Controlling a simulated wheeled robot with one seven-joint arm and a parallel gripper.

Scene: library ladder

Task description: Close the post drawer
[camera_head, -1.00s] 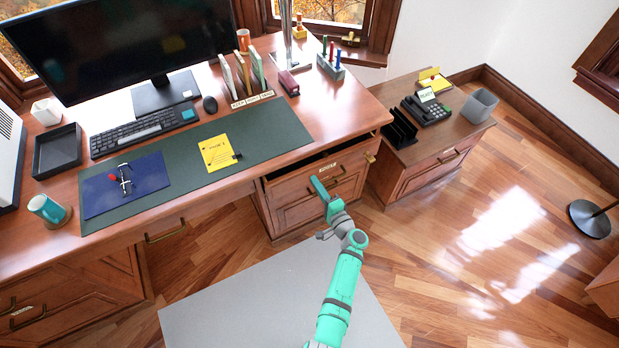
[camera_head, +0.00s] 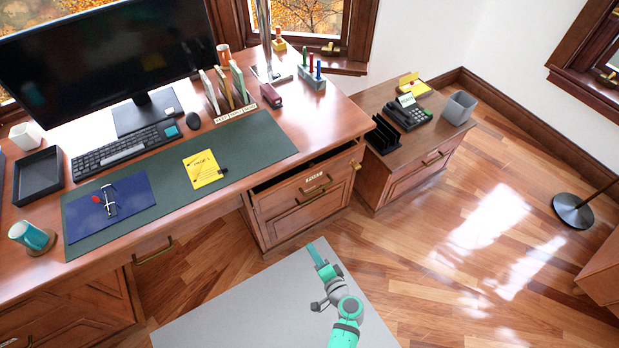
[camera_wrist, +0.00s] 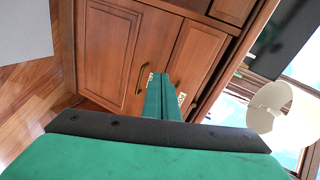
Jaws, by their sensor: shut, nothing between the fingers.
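The post drawer (camera_head: 312,200) is the wooden upper front in the desk's right pedestal, with a small pale label and a brass handle (camera_head: 315,186). It stands slightly open, with a dark gap along its top under the desk edge. My gripper (camera_head: 318,255) is shut and empty, in front of and below the drawer, apart from it, over the grey floor area. In the wrist view my green fingers (camera_wrist: 162,88) point toward the wooden pedestal fronts and partly hide them. A brass handle (camera_wrist: 140,78) shows just left of the fingertips.
The desk top (camera_head: 335,120) carries a monitor, keyboard, green mat, file holder and pen block. A low side cabinet (camera_head: 415,165) with a phone stands right of the pedestal. A lamp base (camera_head: 573,211) stands far right. The wooden floor between is clear.

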